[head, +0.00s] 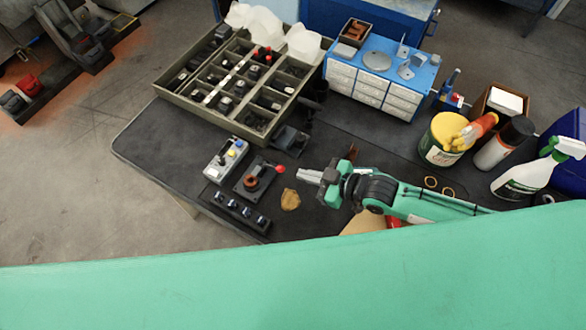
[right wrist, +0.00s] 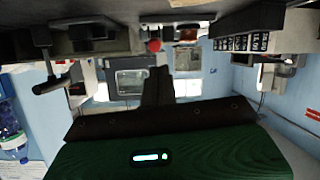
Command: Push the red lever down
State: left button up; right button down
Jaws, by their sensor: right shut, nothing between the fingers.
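The red lever is a short arm with a red ball knob (head: 280,169), on a dark box with an orange-red ring (head: 252,178) near the bench's front left. The lever points right and looks raised. My right gripper (head: 304,175) comes in from the right, shut and empty, just right of the knob; I see no clear contact. In the right wrist view, which looks upside down, the shut fingers (right wrist: 157,84) point toward a red ball (right wrist: 153,46) that looks like the knob. My left gripper is not in view.
A grey control box with a yellow button (head: 232,155) and a dark switch strip (head: 235,214) stand beside the lever box. Behind are a divided tray (head: 175,93) and a blue-topped drawer unit (head: 340,93). Cans and bottles crowd the right.

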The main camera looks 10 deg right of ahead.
jog(key=shift+s+d+f+b, duration=0.15)
jog(key=shift+s+d, duration=0.3)
jog(key=shift+d, duration=0.15)
jog(key=shift+s+d+f+b, duration=0.15)
jog(key=shift+s+d, duration=0.25)
jog(key=shift+d, duration=0.2)
